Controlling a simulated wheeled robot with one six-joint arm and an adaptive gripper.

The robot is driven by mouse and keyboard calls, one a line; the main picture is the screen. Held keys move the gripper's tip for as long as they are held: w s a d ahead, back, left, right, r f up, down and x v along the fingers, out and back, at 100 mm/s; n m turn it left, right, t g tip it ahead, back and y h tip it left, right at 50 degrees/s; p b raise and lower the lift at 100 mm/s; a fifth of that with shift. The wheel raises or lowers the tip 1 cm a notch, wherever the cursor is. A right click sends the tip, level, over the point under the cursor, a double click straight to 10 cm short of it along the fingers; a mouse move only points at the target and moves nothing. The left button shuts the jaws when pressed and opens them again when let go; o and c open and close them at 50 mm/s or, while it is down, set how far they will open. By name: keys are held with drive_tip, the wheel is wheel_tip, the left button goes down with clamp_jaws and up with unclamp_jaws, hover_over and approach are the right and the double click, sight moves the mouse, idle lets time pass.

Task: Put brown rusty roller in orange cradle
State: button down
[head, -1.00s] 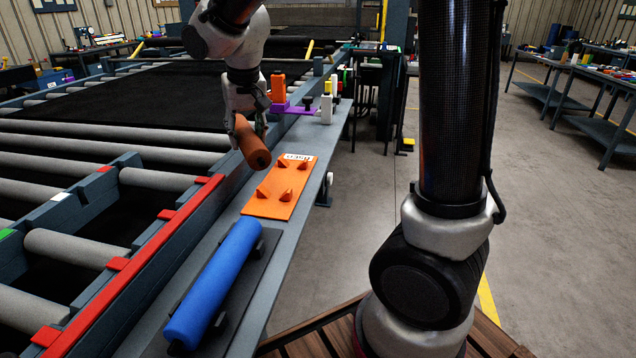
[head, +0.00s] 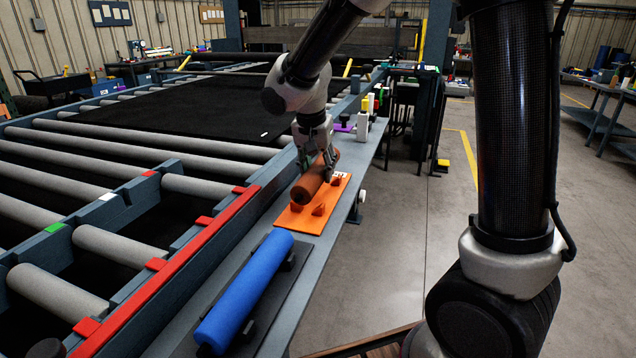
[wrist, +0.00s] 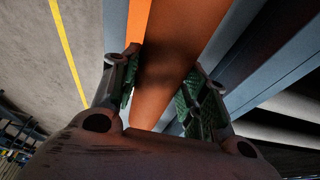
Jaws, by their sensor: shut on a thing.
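The brown rusty roller (head: 311,184) is held in my gripper (head: 317,165), which is shut around it. In the wrist view the roller (wrist: 180,45) runs between the two green-padded fingers of my gripper (wrist: 165,100). The orange cradle (head: 297,222) lies flat on the grey ledge, with small orange pegs standing on it. The roller is over the cradle's left part and covers some of its pegs. I cannot tell whether the roller touches the cradle. In the wrist view an orange strip of the cradle (wrist: 138,25) shows beside the roller.
A blue roller (head: 246,290) rests on a dark cradle in front on the same ledge (head: 345,215). The red-edged conveyor frame (head: 190,250) is at the left. White and yellow items (head: 363,122) and a purple piece stand behind. Open floor is at the right.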

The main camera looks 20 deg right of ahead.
drive_tip(key=shift+f, duration=1.9)
drive_tip(key=c, duration=0.8)
unclamp_jaws()
drive_tip(key=shift+f, duration=0.2)
drive_tip(key=shift+o, duration=0.2)
